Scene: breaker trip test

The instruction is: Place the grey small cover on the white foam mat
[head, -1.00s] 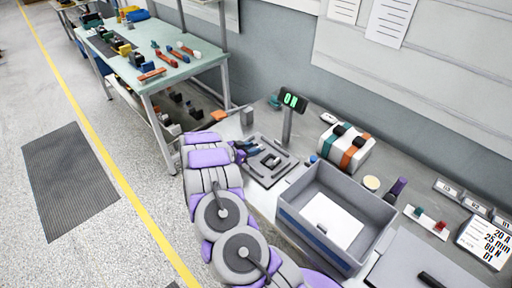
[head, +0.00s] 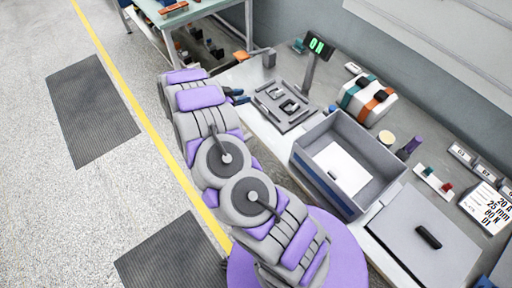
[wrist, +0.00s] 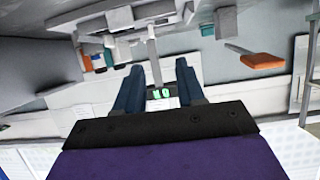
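A white foam mat (head: 342,167) lies flat in the bottom of the open grey-and-blue crate (head: 372,205). A grey fixture plate (head: 300,118) stands left of the crate, with small grey and dark parts (head: 290,106) on it. I cannot tell for certain which grey piece is the small cover. A small grey block (head: 268,58) sits at the back left of the bench; a grey block (wrist: 226,22) also shows in the wrist view. My gripper (head: 240,97) is left of the fixture plate.
A post with a green-lit display (head: 317,47) rises behind the fixture. A white case with coloured straps (head: 367,100) stands behind the crate. A large grey lid with a black handle (head: 425,262) lies right of it. An orange block (wrist: 262,60) shows in the wrist view.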

